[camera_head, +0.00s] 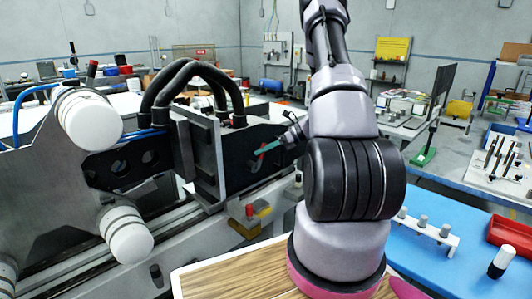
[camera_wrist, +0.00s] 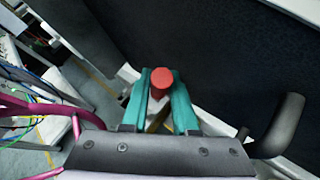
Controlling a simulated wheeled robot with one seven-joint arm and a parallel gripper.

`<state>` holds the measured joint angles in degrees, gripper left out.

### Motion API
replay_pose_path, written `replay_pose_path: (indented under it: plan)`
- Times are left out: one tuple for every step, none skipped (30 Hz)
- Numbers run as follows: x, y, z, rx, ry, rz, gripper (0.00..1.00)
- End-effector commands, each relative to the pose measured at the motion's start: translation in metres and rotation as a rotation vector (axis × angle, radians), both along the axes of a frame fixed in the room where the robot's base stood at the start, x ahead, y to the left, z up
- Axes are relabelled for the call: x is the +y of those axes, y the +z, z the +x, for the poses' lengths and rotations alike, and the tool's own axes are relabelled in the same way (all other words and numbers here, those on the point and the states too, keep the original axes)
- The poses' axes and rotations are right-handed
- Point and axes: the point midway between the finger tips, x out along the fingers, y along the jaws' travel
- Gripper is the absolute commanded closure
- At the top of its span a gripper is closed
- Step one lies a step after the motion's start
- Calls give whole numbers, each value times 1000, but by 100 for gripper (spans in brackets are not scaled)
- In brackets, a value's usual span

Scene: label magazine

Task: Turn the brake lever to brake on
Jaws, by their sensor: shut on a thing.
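The brake lever appears as a red-ended piece (camera_wrist: 162,77) between the teal fingers of my gripper (camera_wrist: 160,100) in the wrist view. The fingers are shut on it, one on each side, and they hide most of its shaft. In the head view my gripper (camera_head: 268,148) reaches left from the arm to the face of a dark plate (camera_head: 240,150). The lever's angle and any brake on or off marking cannot be made out.
Thick black hoses (camera_head: 200,75) arch above the dark plate. White rollers (camera_head: 90,118) stand at the left. A blue bench mat (camera_head: 425,265) with a white peg rack (camera_head: 428,229) and a red tray (camera_head: 512,236) lies at the right. A dark bent bar (camera_wrist: 280,127) shows right of my fingers.

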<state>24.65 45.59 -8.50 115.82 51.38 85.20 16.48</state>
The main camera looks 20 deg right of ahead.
Motion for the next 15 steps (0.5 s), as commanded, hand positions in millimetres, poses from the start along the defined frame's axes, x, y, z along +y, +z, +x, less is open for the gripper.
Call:
replay_pose_path:
  plan:
    - [5,3,-1,-16,3,-42,100]
    - [6,4,-2,-27,3,-67,100]
    - [9,5,-3,-37,3,-98,100]
    - [10,5,-3,-46,3,-122,100]
    - [12,5,-4,-53,2,-144,100]
    - [14,6,-5,-65,3,-173,100]
    - [15,6,-5,-72,3,-193,100]
    - [17,6,-6,-77,2,-212,100]
    - [19,7,-7,-88,4,-238,100]
    - [20,7,-7,-94,2,-254,100]
    - [21,7,-8,-99,4,-271,100]
    - [23,7,-8,-106,3,-292,100]
    - [24,7,-8,-111,2,-306,100]
    - [24,7,-9,-116,2,-319,100]
    - [26,7,-9,-122,3,-334,100]
